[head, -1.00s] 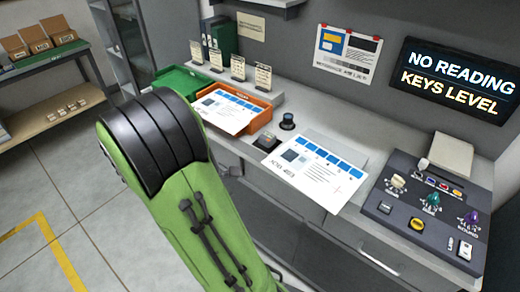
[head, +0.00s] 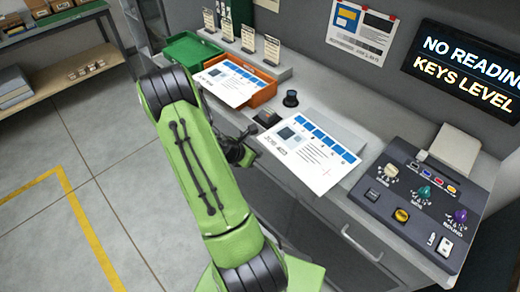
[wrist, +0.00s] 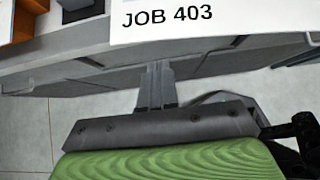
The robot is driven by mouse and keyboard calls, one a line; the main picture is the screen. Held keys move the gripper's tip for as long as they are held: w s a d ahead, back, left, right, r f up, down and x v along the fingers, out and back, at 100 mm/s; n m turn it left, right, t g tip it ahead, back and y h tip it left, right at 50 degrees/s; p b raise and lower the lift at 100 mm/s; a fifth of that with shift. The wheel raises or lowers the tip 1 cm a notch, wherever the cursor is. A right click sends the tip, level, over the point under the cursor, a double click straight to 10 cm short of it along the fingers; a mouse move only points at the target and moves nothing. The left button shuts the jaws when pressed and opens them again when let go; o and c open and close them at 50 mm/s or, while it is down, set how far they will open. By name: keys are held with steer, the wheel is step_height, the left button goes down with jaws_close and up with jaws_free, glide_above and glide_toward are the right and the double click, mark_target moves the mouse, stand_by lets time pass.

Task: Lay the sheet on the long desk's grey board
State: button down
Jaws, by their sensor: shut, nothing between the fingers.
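A white printed sheet (head: 316,158) with a row of blue boxes lies on the long desk (head: 395,205), near its front edge. A grey board (head: 343,128) shows behind it; the sheet covers part of it, and I cannot tell how much. In the wrist view the sheet (wrist: 230,30) reads JOB 403. A second, similar sheet (head: 229,84) lies on the orange tray (head: 262,92) to the left. My gripper (wrist: 157,66) is shut and empty, in front of the desk edge below the JOB 403 sheet; in the head view my arm partly hides it.
A dark control panel (head: 420,215) with coloured knobs fills the desk's right. A black knob (head: 291,98) and a small dark block (head: 266,118) stand between the sheets. A green tray (head: 190,50) is at the left. A drawer handle (head: 360,243) is on the desk front. Floor at left is clear.

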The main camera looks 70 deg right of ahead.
mark_target(277, 139)
steer(key=shift+s+d+r, duration=0.1)
steer(key=shift+s+d, duration=0.15)
steer(key=shift+d, duration=0.3)
steer(key=shift+s+d, duration=0.2)
steer(key=shift+d, duration=0.3)
steer(key=s+d, duration=0.1)
steer(key=d, duration=0.1)
steer(key=s+d+p, duration=0.1)
steer(key=d, duration=0.3)
steer(key=shift+s+d+p, duration=0.2)
steer(key=shift+s+p, duration=0.2)
steer(key=shift+w+a, duration=0.1)
